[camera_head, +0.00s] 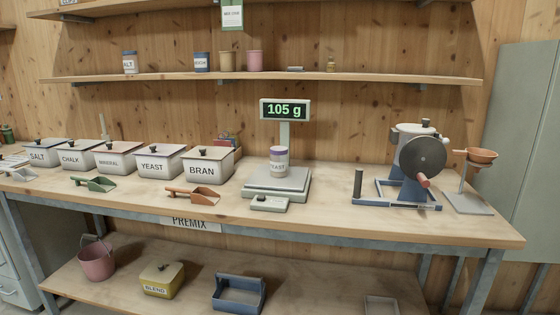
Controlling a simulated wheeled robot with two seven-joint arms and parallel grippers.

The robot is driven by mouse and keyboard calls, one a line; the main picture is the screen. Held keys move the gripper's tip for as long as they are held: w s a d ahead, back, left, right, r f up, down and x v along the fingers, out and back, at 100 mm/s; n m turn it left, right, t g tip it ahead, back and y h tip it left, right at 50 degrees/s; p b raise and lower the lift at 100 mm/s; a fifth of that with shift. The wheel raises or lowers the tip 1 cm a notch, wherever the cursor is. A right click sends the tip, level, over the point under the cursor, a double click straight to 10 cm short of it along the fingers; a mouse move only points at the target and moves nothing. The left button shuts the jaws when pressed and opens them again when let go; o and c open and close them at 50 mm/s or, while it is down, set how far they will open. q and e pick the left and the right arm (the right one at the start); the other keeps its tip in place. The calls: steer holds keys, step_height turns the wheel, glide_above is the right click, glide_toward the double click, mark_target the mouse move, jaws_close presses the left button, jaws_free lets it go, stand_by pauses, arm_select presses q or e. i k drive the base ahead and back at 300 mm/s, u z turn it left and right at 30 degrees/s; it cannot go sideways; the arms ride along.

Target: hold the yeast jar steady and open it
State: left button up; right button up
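The yeast jar (278,162) is a small white jar with a purple lid (278,149) and a label reading YEAST. It stands upright on the pan of the scale (277,182), near the middle of the bench. The lid is on the jar. The scale's raised display (284,110) behind it reads 105 g. Neither of my grippers shows in the head view, and nothing touches the jar.
Lidded bins, including YEAST (157,166) and BRAN (206,170), line the bench (330,215) at left. Scoops (194,198) lie before them. A small keypad box (269,203) sits before the scale. A hand-cranked mixer (415,160) stands at right. Bench between scale and mixer is clear.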

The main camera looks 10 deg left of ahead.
mark_target(278, 163)
steer(key=u, duration=2.45)
steer(key=i, duration=1.4)
steer(key=z, duration=2.15)
